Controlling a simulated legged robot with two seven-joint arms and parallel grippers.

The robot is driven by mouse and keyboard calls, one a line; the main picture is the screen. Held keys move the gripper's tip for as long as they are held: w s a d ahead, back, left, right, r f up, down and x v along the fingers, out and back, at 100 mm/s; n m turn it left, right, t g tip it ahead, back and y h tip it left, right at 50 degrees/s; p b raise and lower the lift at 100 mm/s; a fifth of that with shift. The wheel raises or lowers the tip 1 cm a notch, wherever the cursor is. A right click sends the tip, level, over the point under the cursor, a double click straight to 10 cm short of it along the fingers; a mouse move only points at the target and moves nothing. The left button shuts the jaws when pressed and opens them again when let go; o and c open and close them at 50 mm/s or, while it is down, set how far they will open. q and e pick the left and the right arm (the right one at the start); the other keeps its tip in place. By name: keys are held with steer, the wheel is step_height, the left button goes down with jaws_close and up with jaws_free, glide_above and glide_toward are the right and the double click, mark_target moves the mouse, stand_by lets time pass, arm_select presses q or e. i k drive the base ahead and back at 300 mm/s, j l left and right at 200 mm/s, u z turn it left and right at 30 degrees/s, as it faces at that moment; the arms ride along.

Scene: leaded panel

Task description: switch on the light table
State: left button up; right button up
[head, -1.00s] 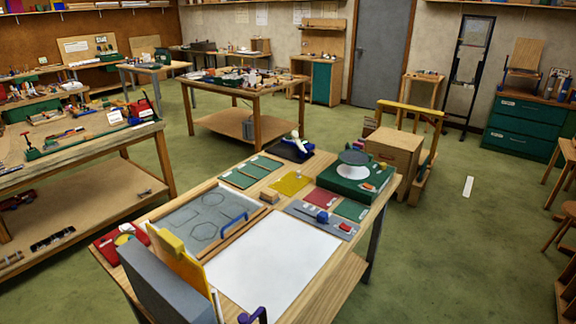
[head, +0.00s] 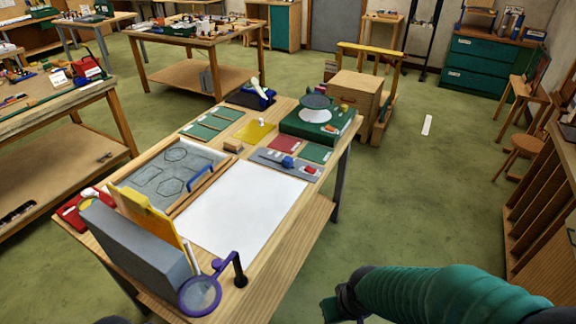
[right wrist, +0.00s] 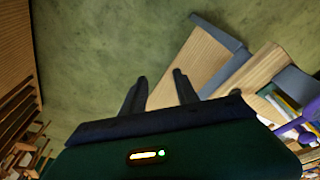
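The light table is most likely the bright white panel (head: 240,208) set in the wooden workbench (head: 318,222); I cannot tell whether it is lit, and I cannot make out its switch. A grey strip with a blue and a red part (head: 268,157) lies beyond the panel. My right gripper (head: 334,306) is low at the bottom of the head view, to the right of the bench and apart from it. In the right wrist view its two dark fingers (right wrist: 160,76) are spread and empty, with floor and bench wood beyond. My left gripper is not in view.
A purple-rimmed magnifier (head: 200,295) stands at the bench's near corner beside a grey box (head: 135,250) and a yellow upright piece (head: 150,213). A green case (head: 312,128) sits at the far end. Green floor (head: 400,200) is clear right of the bench.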

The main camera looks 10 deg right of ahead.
mark_target(308, 169)
steer(key=l+z, duration=0.1)
steer(key=z, duration=0.7)
steer(key=l+z, duration=0.15)
steer(key=z, duration=0.65)
steer(key=i+l+z, duration=0.1)
steer(key=i+z, duration=0.2)
steer(key=i+j+u, duration=0.1)
steer(key=i+u, duration=0.15)
steer(key=u, duration=0.25)
steer(key=i+u, duration=0.25)
steer(key=u, duration=0.2)
steer(key=i+u, duration=0.25)
steer(key=u, duration=0.25)
steer(key=i+u, duration=0.25)
steer(key=u, duration=0.2)
steer(key=i+u, duration=0.2)
steer(key=u, duration=0.25)
steer(key=i+l+u, duration=0.15)
steer(key=u, duration=0.25)
steer(key=i, duration=0.1)
